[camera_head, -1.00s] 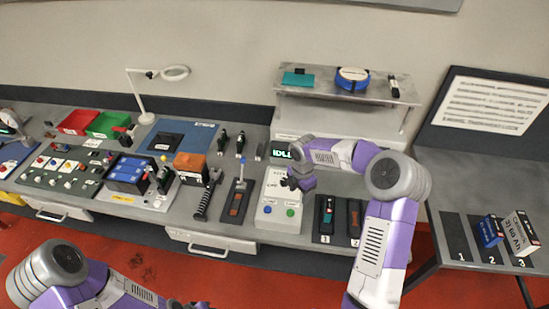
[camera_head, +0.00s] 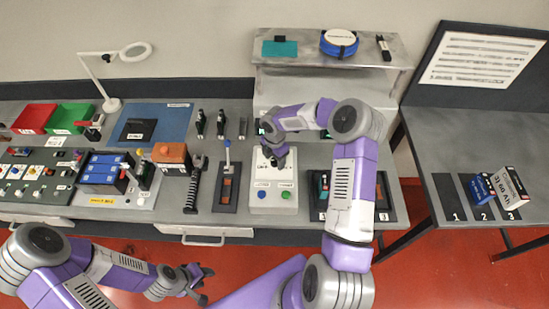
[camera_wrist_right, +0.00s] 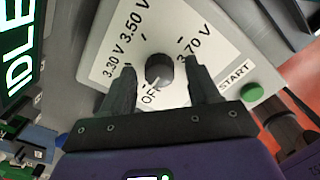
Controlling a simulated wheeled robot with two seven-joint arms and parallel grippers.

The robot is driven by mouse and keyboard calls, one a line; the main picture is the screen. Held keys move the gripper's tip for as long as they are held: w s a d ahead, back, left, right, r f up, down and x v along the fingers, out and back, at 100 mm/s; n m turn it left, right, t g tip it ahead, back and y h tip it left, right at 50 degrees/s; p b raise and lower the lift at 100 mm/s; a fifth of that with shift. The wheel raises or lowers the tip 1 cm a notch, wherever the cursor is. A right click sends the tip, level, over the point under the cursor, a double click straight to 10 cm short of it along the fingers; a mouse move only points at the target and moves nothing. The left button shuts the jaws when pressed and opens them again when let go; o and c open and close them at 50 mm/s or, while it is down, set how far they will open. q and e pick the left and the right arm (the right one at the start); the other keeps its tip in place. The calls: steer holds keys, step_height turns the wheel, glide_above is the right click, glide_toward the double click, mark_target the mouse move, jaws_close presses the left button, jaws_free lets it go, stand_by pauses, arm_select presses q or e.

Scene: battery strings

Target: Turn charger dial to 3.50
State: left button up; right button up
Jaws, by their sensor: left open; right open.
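A pale mark shows on the dial's OFF side. My right gripper (camera_head: 277,160) is over the charger's upper part; in the wrist view its open fingers (camera_wrist_right: 162,82) straddle the dial with visible gaps. The charger's screen (camera_wrist_right: 20,65) reads IDLE. My left gripper (camera_head: 207,285) is open and empty in front of the bench.
A lever device (camera_head: 227,185) stands left of the charger, and slotted black holders (camera_head: 386,190) lie to its right. A metal shelf (camera_head: 295,72) stands behind. A side table (camera_head: 430,145) at right carries small boxes.

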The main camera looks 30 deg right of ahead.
steer(key=c, duration=1)
steer(key=shift+c, duration=0.2)
